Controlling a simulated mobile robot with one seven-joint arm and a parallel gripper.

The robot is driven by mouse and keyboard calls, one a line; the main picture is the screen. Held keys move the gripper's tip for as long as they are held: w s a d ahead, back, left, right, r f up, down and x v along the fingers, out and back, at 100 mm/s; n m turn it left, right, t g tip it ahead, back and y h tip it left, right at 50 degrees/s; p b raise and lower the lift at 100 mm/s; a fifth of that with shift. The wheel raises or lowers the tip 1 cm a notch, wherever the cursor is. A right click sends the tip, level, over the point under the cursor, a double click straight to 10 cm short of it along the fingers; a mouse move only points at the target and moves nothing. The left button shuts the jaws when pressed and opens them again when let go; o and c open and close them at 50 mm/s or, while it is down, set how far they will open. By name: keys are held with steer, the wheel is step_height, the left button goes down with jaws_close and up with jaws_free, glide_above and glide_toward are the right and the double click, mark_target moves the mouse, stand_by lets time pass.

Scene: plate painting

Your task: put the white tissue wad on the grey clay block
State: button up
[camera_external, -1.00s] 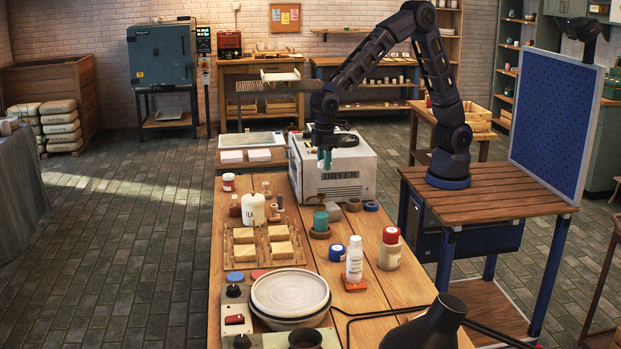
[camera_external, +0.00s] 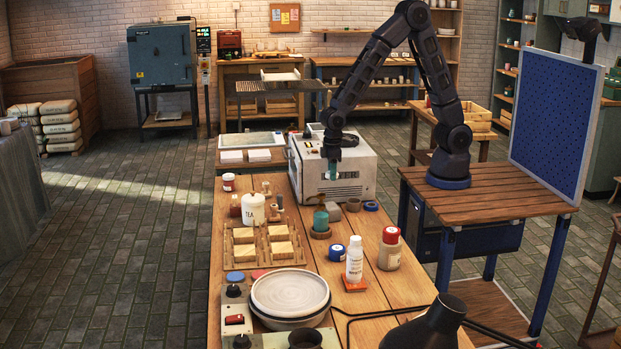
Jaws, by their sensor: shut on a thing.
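My gripper (camera_external: 333,174) hangs in front of the white dryer (camera_external: 365,178), with its teal fingertips pointing down. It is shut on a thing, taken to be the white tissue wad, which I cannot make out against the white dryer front. The grey clay block (camera_external: 334,211) lies on the wooden table (camera_external: 345,266) in front of the dryer. It is below my gripper in the picture, and the two are apart.
A teal cup (camera_external: 320,220) in a brown ring stands just in front of the block. A small brown pot (camera_external: 353,205) and a blue ring (camera_external: 371,206) are to its right. A white TEA jar (camera_external: 254,208) stands to the left. Bottles and jars stand nearer the camera.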

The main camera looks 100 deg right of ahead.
mark_target(332, 206)
step_height(332, 206, down, 11)
steer(key=shift+r, duration=0.1)
stand_by(0.5)
steer(key=shift+f, duration=0.2)
steer(key=o, duration=0.9)
steer(key=shift+o, duration=0.2)
